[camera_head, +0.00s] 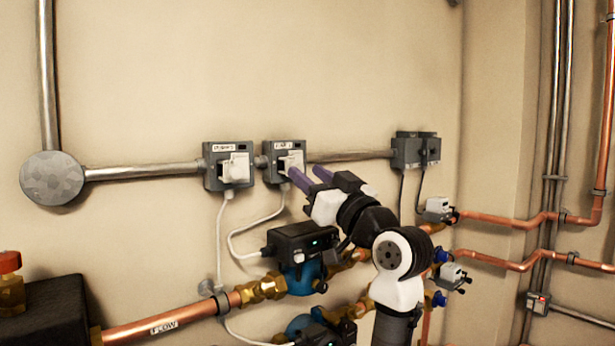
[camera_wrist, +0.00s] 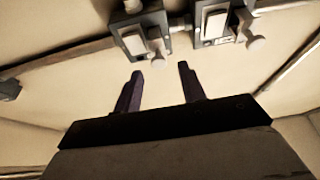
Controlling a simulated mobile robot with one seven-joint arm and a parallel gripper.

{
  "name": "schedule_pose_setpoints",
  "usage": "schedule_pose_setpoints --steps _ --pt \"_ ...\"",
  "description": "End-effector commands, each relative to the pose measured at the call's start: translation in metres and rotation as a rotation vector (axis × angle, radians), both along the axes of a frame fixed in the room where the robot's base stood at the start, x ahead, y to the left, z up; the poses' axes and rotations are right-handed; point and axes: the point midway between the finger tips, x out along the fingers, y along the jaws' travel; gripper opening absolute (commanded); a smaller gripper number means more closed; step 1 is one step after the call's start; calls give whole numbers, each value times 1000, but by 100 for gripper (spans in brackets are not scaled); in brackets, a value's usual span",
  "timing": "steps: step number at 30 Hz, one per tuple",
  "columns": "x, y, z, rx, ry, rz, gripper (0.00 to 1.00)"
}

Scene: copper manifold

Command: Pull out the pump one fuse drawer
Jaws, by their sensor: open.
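Two grey fused switch boxes with white fronts are on the wall conduit: a left box (camera_head: 228,166) and a right box (camera_head: 275,151). Each has a label on top, too small to read surely, so I cannot tell by text which is pump one. My gripper (camera_head: 307,176) is open and empty, its purple fingers pointing at the right box; the left finger overlaps its lower right corner in the head view. In the wrist view my gripper (camera_wrist: 158,72) has both fingertips apart from the boxes, with bare wall between them. The nearer box there (camera_wrist: 124,27) shows protruding white parts.
A double grey box (camera_head: 415,150) sits farther right on the conduit. White cables hang from the two switch boxes. Below are a black pump head (camera_head: 303,240), blue pump bodies and copper pipes (camera_head: 165,325). The wall above the boxes is clear.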

Motion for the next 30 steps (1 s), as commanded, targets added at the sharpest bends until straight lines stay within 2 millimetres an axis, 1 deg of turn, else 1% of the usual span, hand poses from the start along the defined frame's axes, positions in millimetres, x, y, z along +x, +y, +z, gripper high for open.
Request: schedule_pose_setpoints --steps 1,6,12,15,21,30 --pt "-7 -6 -8 0 -1 -4 41" --pt "-36 -28 -24 1 -1 -5 41" --pt "-68 -51 -39 0 0 -4 41" --pt "-80 -59 -44 1 -1 -3 41" --pt "-90 -66 -48 0 1 -2 41" --pt "-91 -66 -48 0 2 -1 41"
